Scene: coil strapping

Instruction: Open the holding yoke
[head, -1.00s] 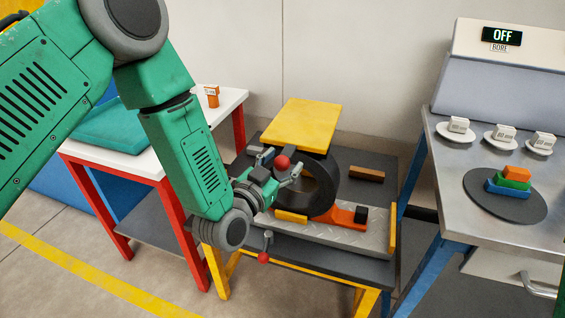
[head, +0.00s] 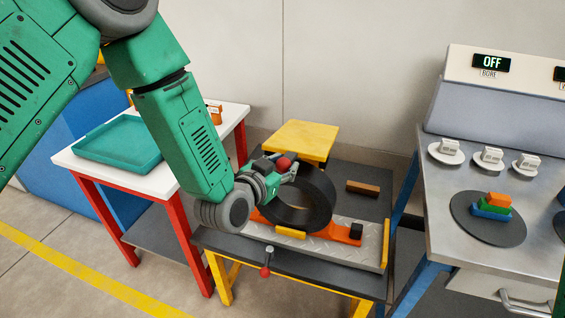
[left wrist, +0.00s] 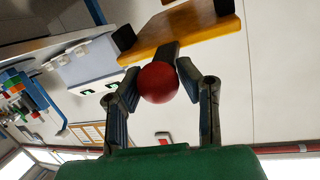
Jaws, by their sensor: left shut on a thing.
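The holding yoke shows as a yellow plate (head: 304,138) behind and above the black coil (head: 307,213), and it also fills the top of the left wrist view (left wrist: 180,38). A dark lever joins the plate to a red ball knob (head: 284,163). My left gripper (head: 274,172) is at the upper left of the coil, closed on the lever at the knob. In the left wrist view, the knob (left wrist: 158,82) sits between its two fingers. The fingers and my arm hide part of the lever and the coil's left side. My right gripper is not in view.
The coil stands on a metal plate (head: 334,228) on a dark bench, by an orange wedge (head: 340,232). A second red-knobbed lever (head: 265,271) hangs at the bench front. A white table with a teal tray (head: 118,155) is left; a steel bench (head: 460,255) is right.

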